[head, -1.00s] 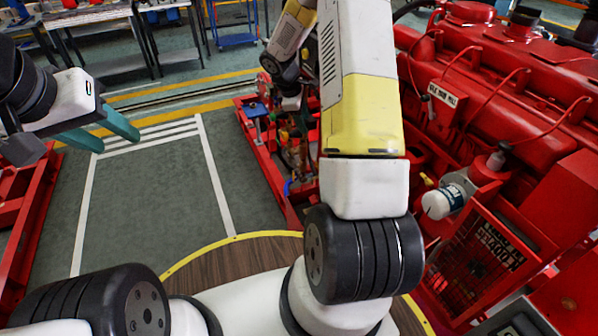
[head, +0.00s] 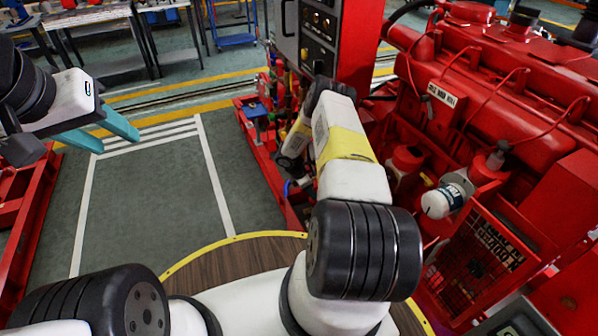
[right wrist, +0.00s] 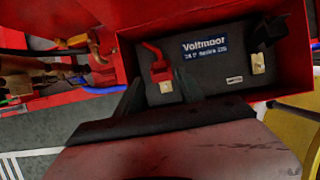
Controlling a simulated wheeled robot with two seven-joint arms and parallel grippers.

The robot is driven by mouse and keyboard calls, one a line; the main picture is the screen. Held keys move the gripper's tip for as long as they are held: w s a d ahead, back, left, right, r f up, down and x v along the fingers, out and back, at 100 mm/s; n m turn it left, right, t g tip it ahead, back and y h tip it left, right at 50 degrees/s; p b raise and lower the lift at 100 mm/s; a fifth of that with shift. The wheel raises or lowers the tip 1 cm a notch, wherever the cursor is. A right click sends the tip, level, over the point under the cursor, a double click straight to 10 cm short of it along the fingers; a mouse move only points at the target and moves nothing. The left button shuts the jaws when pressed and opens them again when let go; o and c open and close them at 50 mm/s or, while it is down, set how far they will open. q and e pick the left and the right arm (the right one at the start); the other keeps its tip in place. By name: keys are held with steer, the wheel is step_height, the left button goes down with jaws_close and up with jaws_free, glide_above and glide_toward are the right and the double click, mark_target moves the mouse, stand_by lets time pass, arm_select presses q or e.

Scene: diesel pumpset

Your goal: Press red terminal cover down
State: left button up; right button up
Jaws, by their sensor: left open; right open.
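The black battery (right wrist: 205,75) fills the middle of the right wrist view, with a "Voltmoor" label on it. The red terminal cover (right wrist: 153,50) stands tilted up beside a pale terminal block (right wrist: 166,87) on the battery's left part. My right gripper (right wrist: 195,100) is open at the battery's near edge, its dark fingers spread apart. I cannot tell whether a finger touches anything. In the head view the right gripper and battery are hidden or not clear behind my right arm. My left gripper (head: 119,142) is open and empty over the floor at the left.
A red battery tray wall (right wrist: 123,62) surrounds the battery. A black clamp (right wrist: 268,32) and second terminal block (right wrist: 258,63) are on its right. The red engine (head: 500,90) stands at the right and a red control cabinet (head: 355,40) behind my arm. The marked floor at left is clear.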

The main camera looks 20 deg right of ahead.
mark_target(312, 200)
steer(key=shift+x, duration=1.9)
jaws_close()
